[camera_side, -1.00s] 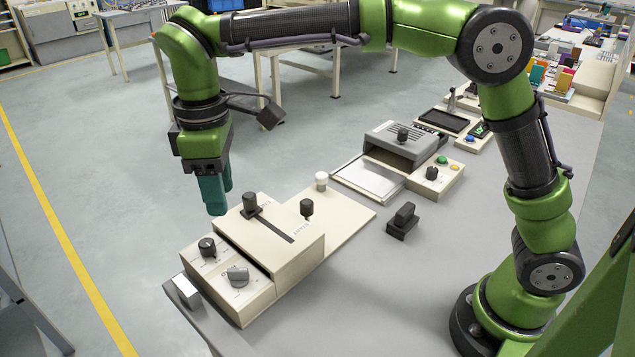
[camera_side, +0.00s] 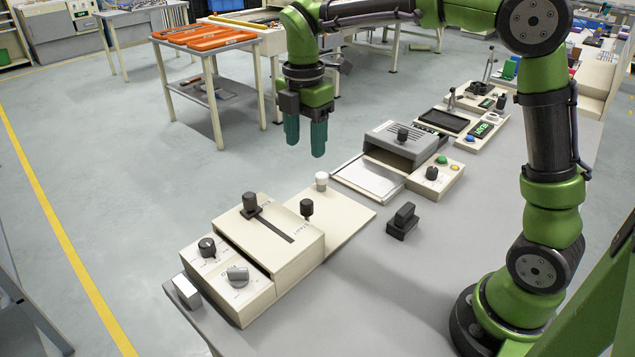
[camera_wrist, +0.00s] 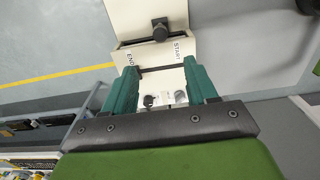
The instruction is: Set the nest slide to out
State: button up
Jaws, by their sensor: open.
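My gripper (camera_side: 305,140) has teal fingers pointing down and apart, with nothing between them. In the side view it hangs above and beyond the cream fixture. The fixture's raised box (camera_side: 285,250) has a dark slot with a black knob (camera_side: 250,204) at the slot's upper left end. A second black knob (camera_side: 307,208) stands beside the box near START lettering. I cannot tell which part is the nest slide.
A black dial (camera_side: 207,247) and a grey dial (camera_side: 238,275) sit at the fixture's front. A white knob (camera_side: 321,180) stands behind. A grey press (camera_side: 400,145) with a silver plate (camera_side: 368,180) is to the right. A loose black block (camera_side: 403,222) lies on the bench.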

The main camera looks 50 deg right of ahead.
aim_at(307, 202)
notch_tip(307, 202, down, 16)
jog(key=shift+r, duration=0.25)
grip_shut()
dwell(0.4)
